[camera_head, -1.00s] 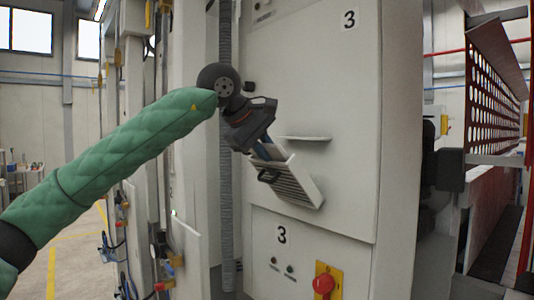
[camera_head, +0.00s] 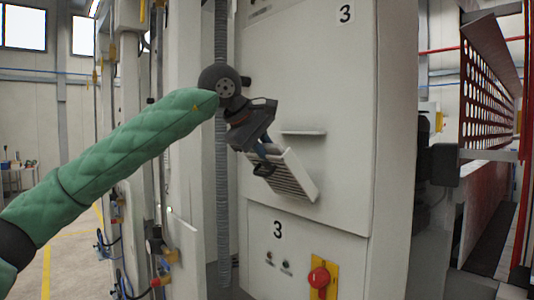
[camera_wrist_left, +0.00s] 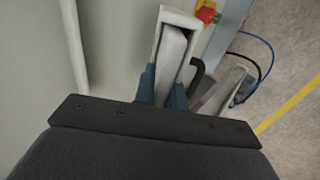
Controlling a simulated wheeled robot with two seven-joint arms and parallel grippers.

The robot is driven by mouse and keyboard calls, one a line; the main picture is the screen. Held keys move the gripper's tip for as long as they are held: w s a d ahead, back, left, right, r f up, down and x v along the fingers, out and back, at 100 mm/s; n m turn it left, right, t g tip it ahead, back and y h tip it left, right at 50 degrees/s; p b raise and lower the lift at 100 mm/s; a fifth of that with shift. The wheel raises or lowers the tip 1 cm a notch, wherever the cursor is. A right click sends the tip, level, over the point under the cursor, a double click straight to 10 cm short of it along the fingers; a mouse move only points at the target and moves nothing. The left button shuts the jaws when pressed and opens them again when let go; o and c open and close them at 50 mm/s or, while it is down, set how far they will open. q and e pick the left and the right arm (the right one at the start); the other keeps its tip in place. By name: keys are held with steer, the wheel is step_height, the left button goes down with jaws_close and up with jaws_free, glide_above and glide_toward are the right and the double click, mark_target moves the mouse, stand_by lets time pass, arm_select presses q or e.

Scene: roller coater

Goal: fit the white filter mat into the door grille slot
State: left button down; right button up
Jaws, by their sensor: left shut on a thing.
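The door grille (camera_head: 291,176) is a pale slatted cover that stands tilted out from the cabinet door, with a dark handle on its side. My left gripper (camera_head: 265,150) is at its upper end, with the fingers pointing down. In the left wrist view the white filter mat (camera_wrist_left: 172,58) sits inside the open top of the grille slot (camera_wrist_left: 192,22). The blue fingertips of my left gripper (camera_wrist_left: 162,88) are on both sides of the mat and shut on it. The mat's lower part is hidden within the slot. My right gripper is not in view.
A thin shelf-like ledge (camera_head: 303,133) sticks out of the door above the grille. A red knob on a yellow plate (camera_head: 319,278) is below on the cabinet. A grey corrugated hose (camera_head: 222,190) runs down left of the door.

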arm_select(q)
steer(key=c, duration=1.5)
jaws_free()
steer(key=shift+f, duration=0.1)
steer(key=shift+o, duration=0.7)
steer(key=shift+w+d+f, duration=0.1)
steer(key=b+v, duration=0.2)
steer(key=v, duration=0.5)
steer(key=shift+a+r, duration=0.2)
steer(key=shift+r, duration=0.1)
